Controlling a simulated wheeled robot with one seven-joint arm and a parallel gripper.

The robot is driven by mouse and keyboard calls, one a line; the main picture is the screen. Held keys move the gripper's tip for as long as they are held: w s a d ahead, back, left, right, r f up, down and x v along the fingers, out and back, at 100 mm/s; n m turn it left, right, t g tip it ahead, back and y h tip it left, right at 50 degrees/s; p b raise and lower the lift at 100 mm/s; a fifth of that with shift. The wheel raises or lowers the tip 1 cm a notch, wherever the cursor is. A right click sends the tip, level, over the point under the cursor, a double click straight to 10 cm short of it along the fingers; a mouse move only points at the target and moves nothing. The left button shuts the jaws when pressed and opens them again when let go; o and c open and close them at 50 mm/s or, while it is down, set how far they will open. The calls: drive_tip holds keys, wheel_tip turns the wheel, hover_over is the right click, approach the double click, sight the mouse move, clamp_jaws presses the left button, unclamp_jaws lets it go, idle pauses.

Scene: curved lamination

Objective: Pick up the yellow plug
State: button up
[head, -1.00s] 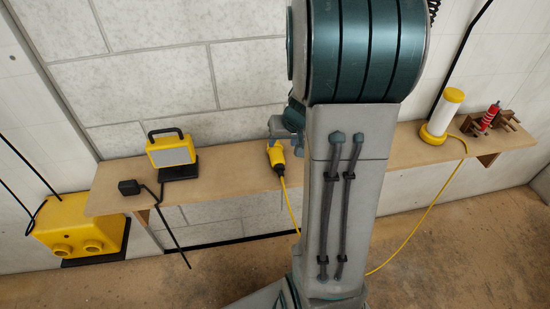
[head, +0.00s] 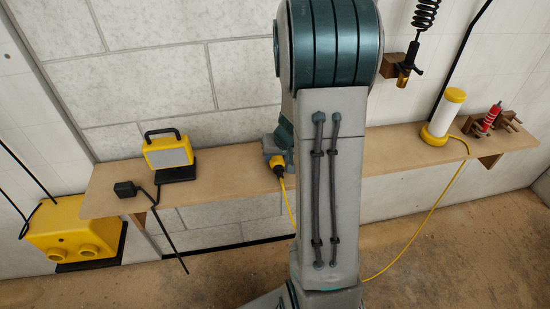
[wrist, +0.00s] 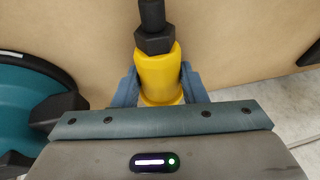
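The yellow plug (head: 278,164) is on the wooden shelf at the wall, just left of my arm in the head view, with a yellow cord running down from it. In the wrist view the plug (wrist: 160,75) points away from me, its black nut and tip at the top. My gripper (wrist: 160,80) has one blue-grey finger close against each side of the yellow body, with no clear gap. It looks shut on the plug. In the head view my gripper (head: 272,150) covers part of the plug.
The wooden shelf (head: 225,178) carries a yellow work lamp (head: 168,152) and black plug (head: 125,189) at left, and a yellow-white lantern (head: 441,117) and red tool (head: 489,119) at right. A yellow box (head: 70,233) stands lower left.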

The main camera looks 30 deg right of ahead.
drive_tip(key=c, duration=0.5)
drive_tip(key=shift+o, duration=0.3)
drive_tip(key=shift+r, duration=0.1)
drive_tip(key=shift+r, duration=0.3)
wheel_tip(320, 180, up, 4)
drive_tip(key=shift+w+r+p, duration=0.1)
drive_tip(key=shift+p, duration=0.95)
drive_tip(key=d+r, duration=0.6)
drive_tip(key=d, duration=0.5)
drive_tip(key=shift+d+b, duration=0.35)
drive_tip(key=shift+w, duration=0.1)
drive_tip(key=o, duration=0.3)
drive_tip(key=shift+c, duration=1.4)
